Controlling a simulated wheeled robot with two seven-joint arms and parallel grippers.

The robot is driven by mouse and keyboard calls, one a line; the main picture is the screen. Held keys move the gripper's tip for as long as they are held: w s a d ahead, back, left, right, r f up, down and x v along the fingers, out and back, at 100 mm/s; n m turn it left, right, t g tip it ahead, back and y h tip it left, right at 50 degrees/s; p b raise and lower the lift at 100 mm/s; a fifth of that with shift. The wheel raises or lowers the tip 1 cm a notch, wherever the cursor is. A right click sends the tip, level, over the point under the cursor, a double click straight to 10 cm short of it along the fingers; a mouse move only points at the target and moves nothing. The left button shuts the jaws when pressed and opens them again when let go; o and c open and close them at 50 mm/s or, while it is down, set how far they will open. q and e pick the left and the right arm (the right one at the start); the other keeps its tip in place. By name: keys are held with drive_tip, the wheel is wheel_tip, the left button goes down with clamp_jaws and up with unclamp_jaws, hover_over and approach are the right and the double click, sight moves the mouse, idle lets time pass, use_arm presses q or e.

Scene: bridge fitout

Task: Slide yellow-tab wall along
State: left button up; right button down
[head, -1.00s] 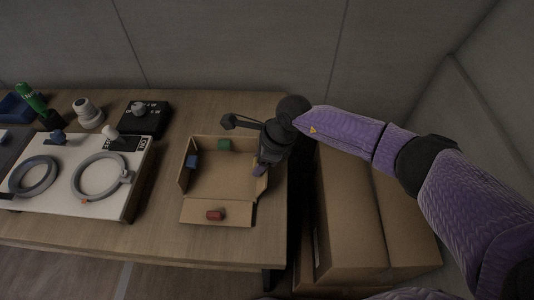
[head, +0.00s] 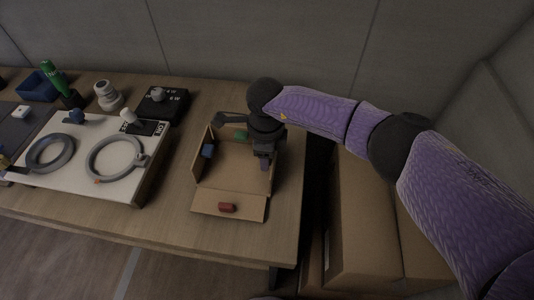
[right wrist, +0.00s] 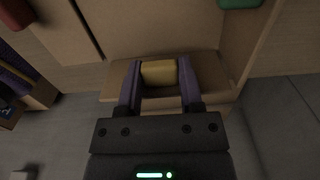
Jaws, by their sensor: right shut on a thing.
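An open cardboard box (head: 225,180) stands on the table. Its left wall carries a blue tab (head: 208,151), its back wall a green tab (head: 240,134). Its front wall lies flat towards the table's front edge with a red tab (head: 227,207) on it. My right gripper (head: 264,163) is over the box's right wall (head: 273,178). In the right wrist view my right gripper (right wrist: 158,70) has its purple fingers on both sides of the yellow tab (right wrist: 158,74), shut on it. The yellow tab is hidden in the head view. My left gripper is out of view.
A white board (head: 60,176) with grey rings stands left of the box. A black box (head: 160,104), a white stepped part (head: 108,96) and a blue bin (head: 41,85) are behind it. Large cartons (head: 370,220) stand right of the table. Bare tabletop lies around the box.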

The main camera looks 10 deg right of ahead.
drive_tip(key=shift+c, duration=1.2)
unclamp_jaws()
wheel_tip(320, 180, up, 9)
drive_tip(key=shift+p, duration=1.15)
drive_tip(key=shift+r, duration=0.45)
